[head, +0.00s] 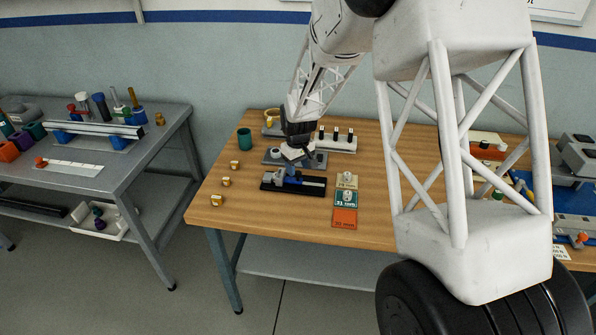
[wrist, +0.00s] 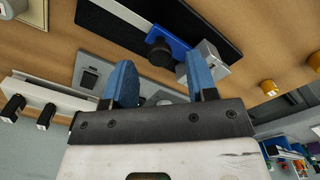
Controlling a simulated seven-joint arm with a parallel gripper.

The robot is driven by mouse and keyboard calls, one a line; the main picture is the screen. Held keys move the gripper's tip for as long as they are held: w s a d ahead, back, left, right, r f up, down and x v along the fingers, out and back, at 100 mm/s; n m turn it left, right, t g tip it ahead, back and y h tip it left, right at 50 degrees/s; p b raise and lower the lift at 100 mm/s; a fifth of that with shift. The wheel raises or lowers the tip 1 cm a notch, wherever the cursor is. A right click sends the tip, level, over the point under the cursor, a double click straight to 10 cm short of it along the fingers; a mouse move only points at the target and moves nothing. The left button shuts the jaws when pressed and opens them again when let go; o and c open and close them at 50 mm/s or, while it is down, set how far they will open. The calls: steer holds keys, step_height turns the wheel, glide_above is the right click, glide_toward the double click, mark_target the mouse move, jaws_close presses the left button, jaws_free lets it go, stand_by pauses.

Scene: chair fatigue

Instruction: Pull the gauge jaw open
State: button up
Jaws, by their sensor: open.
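The gauge (head: 312,187) lies on the wooden table, a black base with a blue slide.
Behind the gauge are a grey plate (head: 319,160) and a white rack (head: 344,148) with black pegs. Size cards, including an orange one (head: 344,217), lie to its right. Brass pieces (head: 217,200) and a green cup (head: 244,139) are left.

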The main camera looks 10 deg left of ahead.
steer(key=shift+f, duration=1.05)
jaws_close()
